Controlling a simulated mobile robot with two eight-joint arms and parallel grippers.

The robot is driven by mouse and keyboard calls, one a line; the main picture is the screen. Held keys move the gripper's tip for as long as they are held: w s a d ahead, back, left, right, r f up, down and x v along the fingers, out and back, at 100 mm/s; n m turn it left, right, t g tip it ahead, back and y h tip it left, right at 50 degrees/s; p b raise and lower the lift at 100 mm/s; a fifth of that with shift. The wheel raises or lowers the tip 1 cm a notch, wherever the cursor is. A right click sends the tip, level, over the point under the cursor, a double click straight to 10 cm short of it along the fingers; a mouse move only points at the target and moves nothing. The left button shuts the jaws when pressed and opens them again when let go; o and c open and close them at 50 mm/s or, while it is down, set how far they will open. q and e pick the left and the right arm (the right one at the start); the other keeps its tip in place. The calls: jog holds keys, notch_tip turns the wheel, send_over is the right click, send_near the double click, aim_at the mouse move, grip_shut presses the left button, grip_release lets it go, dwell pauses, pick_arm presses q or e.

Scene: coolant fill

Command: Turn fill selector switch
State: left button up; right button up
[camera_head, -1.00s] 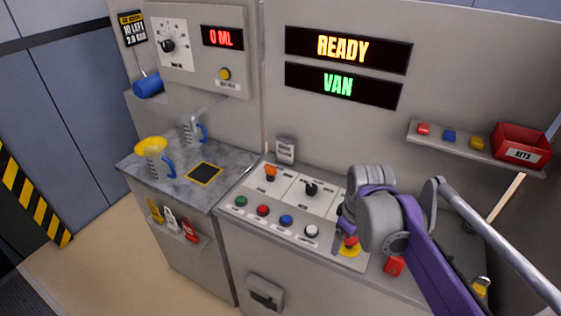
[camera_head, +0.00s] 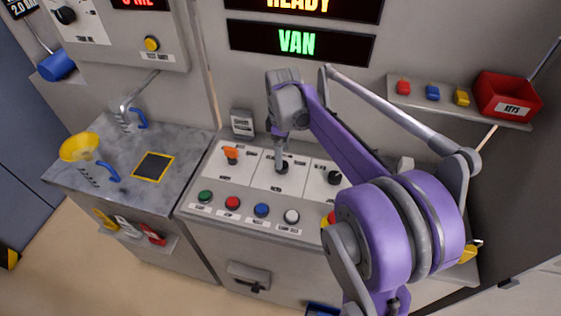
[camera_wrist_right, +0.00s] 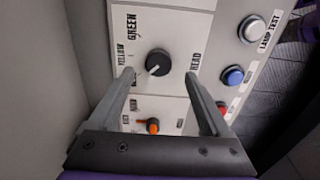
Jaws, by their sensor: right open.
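A black rotary knob (camera_wrist_right: 157,62) with a white pointer line sits on a white plate; its labels include GREEN and YELLOW. Another black knob (camera_head: 334,178) sits right. Which is the fill selector is not readable. My left gripper is not in view.
Green, red, blue and white buttons (camera_head: 291,216) line the console's front. A shelf with a red keys box (camera_head: 507,94) is at right.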

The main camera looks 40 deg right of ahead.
jog(key=shift+w+f, duration=0.15)
jog(key=shift+f, duration=2.45)
grip_shut()
